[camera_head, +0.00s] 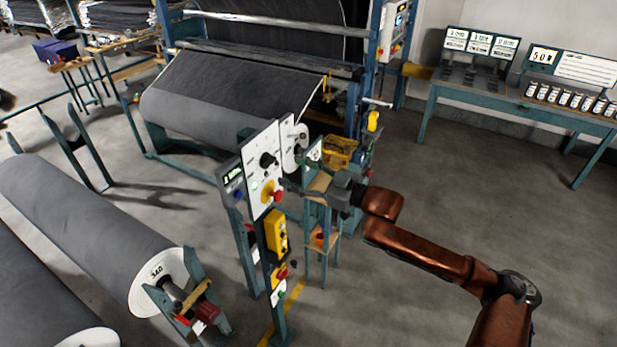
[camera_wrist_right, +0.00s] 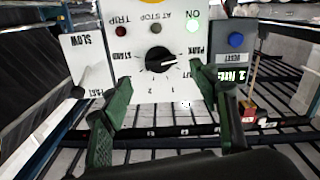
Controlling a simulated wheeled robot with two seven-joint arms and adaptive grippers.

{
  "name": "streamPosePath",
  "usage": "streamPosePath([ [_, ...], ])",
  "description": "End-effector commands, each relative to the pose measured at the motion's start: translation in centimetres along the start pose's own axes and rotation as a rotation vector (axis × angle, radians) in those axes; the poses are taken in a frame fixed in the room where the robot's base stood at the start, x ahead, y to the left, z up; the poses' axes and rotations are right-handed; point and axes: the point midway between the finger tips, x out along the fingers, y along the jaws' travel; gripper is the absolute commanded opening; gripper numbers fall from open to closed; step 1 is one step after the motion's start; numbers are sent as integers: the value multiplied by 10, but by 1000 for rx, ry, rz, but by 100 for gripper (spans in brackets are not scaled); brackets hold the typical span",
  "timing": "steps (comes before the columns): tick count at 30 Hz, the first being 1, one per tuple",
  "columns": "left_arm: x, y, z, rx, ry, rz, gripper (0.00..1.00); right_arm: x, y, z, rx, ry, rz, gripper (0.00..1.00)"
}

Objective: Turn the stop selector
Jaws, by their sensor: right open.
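The stop selector is a black round knob on a white panel. It shows in the head view (camera_head: 267,160) and upside down in the wrist view (camera_wrist_right: 157,59), with labels around it such as STAND and PARK. Its pale pointer line points right in the wrist view, toward the PARK side. My right gripper (camera_wrist_right: 163,90) is open and empty. Its two green fingers stand either side of the knob's lower side in that view, seemingly short of it. In the head view the right gripper (camera_head: 291,184) is beside the panel, partly hidden. My left gripper is out of view.
A blue RESET button (camera_wrist_right: 236,40) sits on a grey box. A wooden-shelved stand (camera_head: 318,213) is close by the arm. Floor at right is clear.

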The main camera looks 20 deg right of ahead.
Motion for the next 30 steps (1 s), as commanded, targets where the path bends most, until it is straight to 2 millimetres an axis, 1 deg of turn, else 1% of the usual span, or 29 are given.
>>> streamPosePath([
  [1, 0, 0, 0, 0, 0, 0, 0, -11, 0, 2, -1, -4, 0, 55],
  [3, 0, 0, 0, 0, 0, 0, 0, -22, 0, 2, 0, -4, 0, 55],
  [6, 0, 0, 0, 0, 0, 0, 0, -35, 0, 2, 1, -3, 0, 55],
  [10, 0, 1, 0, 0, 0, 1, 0, -46, 0, 1, 1, -1, 0, 55],
  [15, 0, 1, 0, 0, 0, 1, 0, -50, 0, 0, 1, 1, -1, 55],
  [28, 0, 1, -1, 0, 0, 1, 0, -50, 0, 0, 1, 1, -1, 55],
  [30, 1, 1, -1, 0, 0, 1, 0, -50, 3, 4, 3, -1, 6, 55],
])
